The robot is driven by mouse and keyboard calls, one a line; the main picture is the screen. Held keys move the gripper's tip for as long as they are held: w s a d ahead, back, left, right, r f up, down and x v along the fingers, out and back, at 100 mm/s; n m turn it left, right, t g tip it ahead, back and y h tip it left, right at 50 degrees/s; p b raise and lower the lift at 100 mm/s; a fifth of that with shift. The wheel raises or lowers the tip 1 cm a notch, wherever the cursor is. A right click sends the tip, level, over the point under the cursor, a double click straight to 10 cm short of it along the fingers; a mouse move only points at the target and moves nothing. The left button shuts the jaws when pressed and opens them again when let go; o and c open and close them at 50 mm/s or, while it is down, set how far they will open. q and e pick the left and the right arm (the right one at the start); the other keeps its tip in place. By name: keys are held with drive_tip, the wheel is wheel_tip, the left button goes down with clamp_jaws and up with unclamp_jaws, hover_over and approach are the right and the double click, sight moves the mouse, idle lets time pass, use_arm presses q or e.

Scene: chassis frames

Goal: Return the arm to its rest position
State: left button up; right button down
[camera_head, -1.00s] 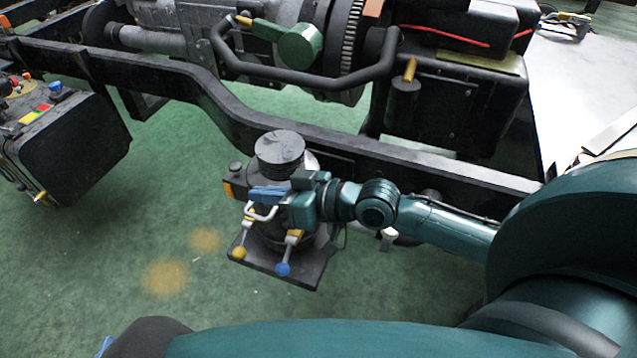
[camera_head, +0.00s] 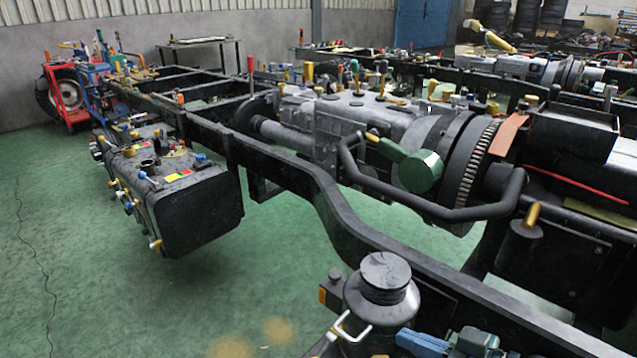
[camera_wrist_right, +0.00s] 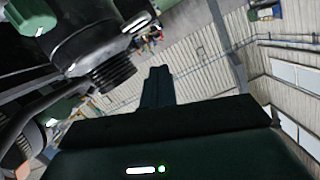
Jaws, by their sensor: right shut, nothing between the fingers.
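My right gripper (camera_head: 420,343) shows at the bottom edge of the head view, with blue fingers and a teal body. It is shut and holds nothing. Its fingers point left, just right of a dark cylindrical canister (camera_head: 384,280) with a ridged cap and a pale handle (camera_head: 350,328). I cannot tell whether they touch it. Most of my right arm is below the picture. In the right wrist view the closed dark fingers (camera_wrist_right: 157,86) stand up in the middle, with a ridged dark cylinder (camera_wrist_right: 110,72) to their left. My left gripper is in neither view.
A black chassis rail (camera_head: 345,225) runs diagonally beside my right gripper. A grey engine (camera_head: 340,125) with a bent black pipe (camera_head: 440,213) stands behind it. A black tank (camera_head: 190,200) is at the left. The green floor (camera_head: 80,290) at lower left is clear.

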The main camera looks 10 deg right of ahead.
use_arm(q)
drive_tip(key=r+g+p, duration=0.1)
drive_tip(key=p, duration=0.4)
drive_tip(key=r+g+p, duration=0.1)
drive_tip(key=p, duration=0.5)
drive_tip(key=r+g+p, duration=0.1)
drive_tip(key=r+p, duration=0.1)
drive_tip(key=p, duration=0.4)
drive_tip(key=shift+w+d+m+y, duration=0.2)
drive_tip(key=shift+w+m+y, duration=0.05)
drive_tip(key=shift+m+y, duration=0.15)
use_arm(e)
drive_tip(key=s+a+f+m+h, duration=0.2)
drive_tip(key=s+a+h, duration=0.1)
drive_tip(key=s+h, duration=0.3)
drive_tip(key=shift+s+a+m+h, duration=0.3)
drive_tip(key=shift+s+a+h, duration=0.05)
drive_tip(key=shift+h, duration=0.35)
